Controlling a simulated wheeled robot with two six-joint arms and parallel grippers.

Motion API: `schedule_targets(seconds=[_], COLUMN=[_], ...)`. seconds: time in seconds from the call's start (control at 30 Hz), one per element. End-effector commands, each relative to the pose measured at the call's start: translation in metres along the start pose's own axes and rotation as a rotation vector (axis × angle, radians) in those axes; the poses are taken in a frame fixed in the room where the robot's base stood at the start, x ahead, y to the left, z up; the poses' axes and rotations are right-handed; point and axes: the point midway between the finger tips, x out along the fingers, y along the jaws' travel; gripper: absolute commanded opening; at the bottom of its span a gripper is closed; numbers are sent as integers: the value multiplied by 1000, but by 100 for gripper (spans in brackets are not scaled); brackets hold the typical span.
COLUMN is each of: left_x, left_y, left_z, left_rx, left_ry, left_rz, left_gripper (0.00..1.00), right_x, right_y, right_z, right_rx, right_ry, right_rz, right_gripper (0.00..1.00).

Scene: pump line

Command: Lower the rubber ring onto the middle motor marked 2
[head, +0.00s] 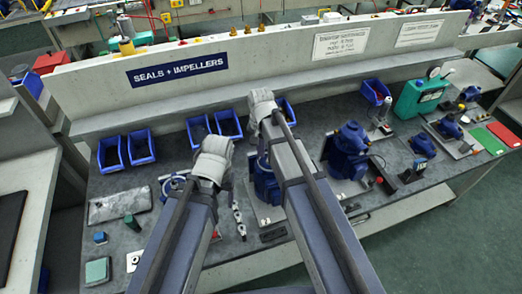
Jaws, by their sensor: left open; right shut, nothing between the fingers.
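A blue motor (348,150) stands on the bench right of my arms. Another blue motor (264,184) is partly hidden behind my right arm, and a blue and white round part (174,184) shows beside my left arm. No number is readable on any of them, so I cannot tell which is marked 2. I cannot make out the rubber ring. My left gripper (215,152) is open above the bench, left of the half-hidden motor. My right gripper (262,103) is shut and empty, farther back near the blue bins.
Blue bins (141,147) line the back of the bench below the signed wall (178,71). A green case (418,96) and smaller blue pumps (422,146) stand at right. A grey plate (119,205) lies at left. Small tools lie near the front edge.

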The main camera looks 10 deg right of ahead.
Motion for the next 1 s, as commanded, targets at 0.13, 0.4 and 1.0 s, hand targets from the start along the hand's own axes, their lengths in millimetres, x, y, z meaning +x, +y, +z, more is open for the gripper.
schedule_targets(seconds=[0.13,0.4,1.0], left_x=[2,4,3], left_y=[0,0,0], left_z=[0,0,0], left_rx=[0,0,0], left_ry=[0,0,0], left_rz=[0,0,0], left_gripper=[70,70,70], right_x=[2,4,3], right_y=[0,0,-1], right_z=[0,0,0], right_rx=[0,0,-1], right_ry=[0,0,0], right_rz=[0,0,-3], right_gripper=[0,2,32])
